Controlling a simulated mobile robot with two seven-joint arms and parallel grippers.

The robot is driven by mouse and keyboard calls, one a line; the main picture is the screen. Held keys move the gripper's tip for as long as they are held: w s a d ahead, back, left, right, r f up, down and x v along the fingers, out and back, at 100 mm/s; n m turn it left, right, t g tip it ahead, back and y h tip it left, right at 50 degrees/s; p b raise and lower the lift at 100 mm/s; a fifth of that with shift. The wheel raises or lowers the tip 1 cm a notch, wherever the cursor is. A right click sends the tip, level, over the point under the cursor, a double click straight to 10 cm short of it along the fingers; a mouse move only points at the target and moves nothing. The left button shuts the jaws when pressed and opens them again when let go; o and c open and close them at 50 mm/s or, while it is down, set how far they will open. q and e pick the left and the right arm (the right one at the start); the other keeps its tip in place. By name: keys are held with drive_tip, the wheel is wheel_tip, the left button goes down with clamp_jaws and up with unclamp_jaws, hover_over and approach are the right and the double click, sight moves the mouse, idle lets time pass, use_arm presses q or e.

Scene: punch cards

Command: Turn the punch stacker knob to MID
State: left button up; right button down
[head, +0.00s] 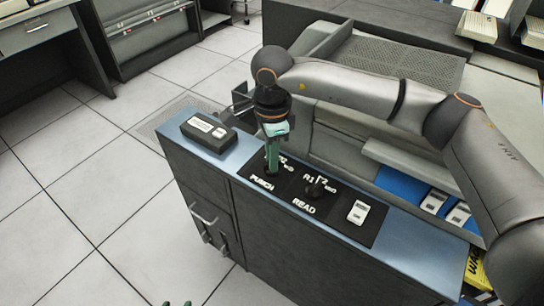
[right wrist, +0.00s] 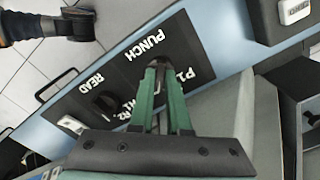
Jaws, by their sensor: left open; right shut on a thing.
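The punch stacker knob sits on the black panel beside the white PUNCH label (head: 262,183), which also shows in the right wrist view (right wrist: 150,45). My right gripper (head: 271,170) points down over this knob and is shut on it. In the right wrist view its green fingers (right wrist: 163,68) close together at the knob. The fingers hide most of the knob, so I cannot tell which mark it points to. Its position labels are partly covered. My left gripper (head: 178,303) is open and empty at the bottom edge of the head view, with only its green tips showing.
The dark READ knob (head: 318,188) stands to the right on the same panel, with a white switch (head: 358,212) beyond it. A dark box with white buttons (head: 208,132) sits on the blue counter's left end. Tiled floor (head: 90,190) is clear to the left.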

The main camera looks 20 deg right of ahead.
drive_tip(key=shift+m, duration=0.6)
drive_tip(key=c, duration=0.9)
unclamp_jaws()
wheel_tip(320, 180, up, 13)
drive_tip(key=shift+f+p, duration=0.2)
drive_tip(key=shift+p, duration=0.55)
